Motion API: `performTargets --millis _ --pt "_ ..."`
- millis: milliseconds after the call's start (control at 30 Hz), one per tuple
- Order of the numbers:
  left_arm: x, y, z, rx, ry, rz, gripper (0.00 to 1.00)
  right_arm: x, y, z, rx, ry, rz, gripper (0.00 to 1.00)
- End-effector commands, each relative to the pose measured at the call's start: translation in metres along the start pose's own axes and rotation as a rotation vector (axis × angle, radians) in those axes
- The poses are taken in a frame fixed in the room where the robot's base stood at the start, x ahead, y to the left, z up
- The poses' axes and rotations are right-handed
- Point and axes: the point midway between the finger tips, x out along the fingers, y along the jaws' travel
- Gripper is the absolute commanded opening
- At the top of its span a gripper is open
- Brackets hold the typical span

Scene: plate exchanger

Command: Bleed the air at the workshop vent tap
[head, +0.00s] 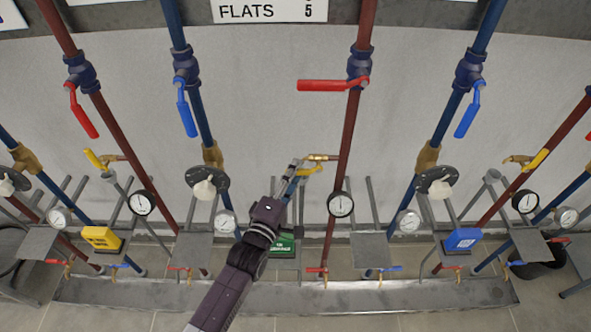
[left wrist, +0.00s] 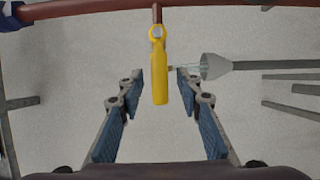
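A brass vent tap (head: 322,157) with a yellow lever (head: 308,171) sticks out left from the middle red pipe, below a sign (head: 268,10) reading FLATS 5. My left gripper (head: 292,170) is at this tap. In the left wrist view the yellow lever (left wrist: 159,72) stands between the fingers of my open left gripper (left wrist: 160,80), with a gap on both sides. A grey funnel (left wrist: 214,66) faces the tap there, with a pale translucent streak at its mouth. Other yellow-levered taps show at left (head: 95,158) and right (head: 536,160). No workshop label is readable. My right gripper is out of view.
The middle red pipe has a red-handled valve (head: 335,85) with its handle crosswise. A gauge (head: 341,204) sits below the tap. A green box (head: 285,246) is behind my forearm; yellow (head: 102,238) and blue (head: 462,240) boxes stand aside. A metal trough (head: 400,296) runs along the floor.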

Motion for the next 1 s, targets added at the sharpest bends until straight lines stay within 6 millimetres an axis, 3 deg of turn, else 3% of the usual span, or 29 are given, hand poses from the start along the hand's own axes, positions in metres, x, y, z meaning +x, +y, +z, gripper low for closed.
performTargets --millis 133,433,733,1000 --pt "0.0095 0.0002 -0.0002 0.000 0.000 0.000 0.33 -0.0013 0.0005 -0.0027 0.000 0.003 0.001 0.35" --pt "0.0112 -0.0003 -0.0001 0.000 0.000 -0.001 0.33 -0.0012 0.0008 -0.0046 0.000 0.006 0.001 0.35" --pt "0.0109 -0.0005 -0.0002 0.001 0.000 -0.001 0.01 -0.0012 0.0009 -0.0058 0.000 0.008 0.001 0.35" --pt "0.0108 -0.0007 -0.0002 0.001 0.000 -0.002 0.00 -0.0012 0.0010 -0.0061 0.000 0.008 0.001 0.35"
